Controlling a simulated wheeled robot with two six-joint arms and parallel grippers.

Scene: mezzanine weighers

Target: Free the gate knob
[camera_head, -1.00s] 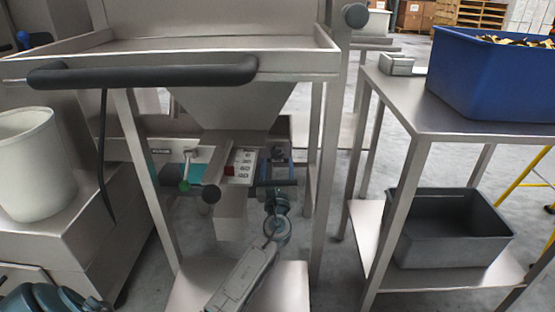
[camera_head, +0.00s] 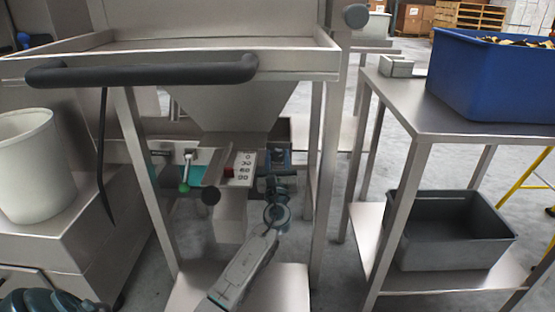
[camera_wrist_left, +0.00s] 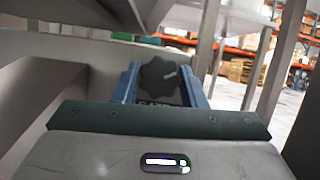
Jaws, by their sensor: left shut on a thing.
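The gate knob (camera_wrist_left: 159,77) is a black lobed knob with a pale mark on its face. In the left wrist view it sits between the two blue fingers of my left gripper (camera_wrist_left: 161,84), which is shut on it. Lettering just below the knob is partly hidden by the gripper's palm. In the head view my left gripper (camera_head: 279,160) is at the right side of the hopper outlet and hides the knob. A white scale plate (camera_head: 243,165) marked 0, 30, 60, 90 is just left of it, with a red piece at its edge. My right gripper is not in view.
The hopper (camera_head: 225,108) hangs above my gripper, between frame legs. A green-tipped lever (camera_head: 186,172) and a black ball-ended handle (camera_head: 211,196) are to the left. A steel table (camera_head: 400,118) with a blue bin (camera_head: 490,80) and a lower grey bin (camera_head: 450,228) stands right.

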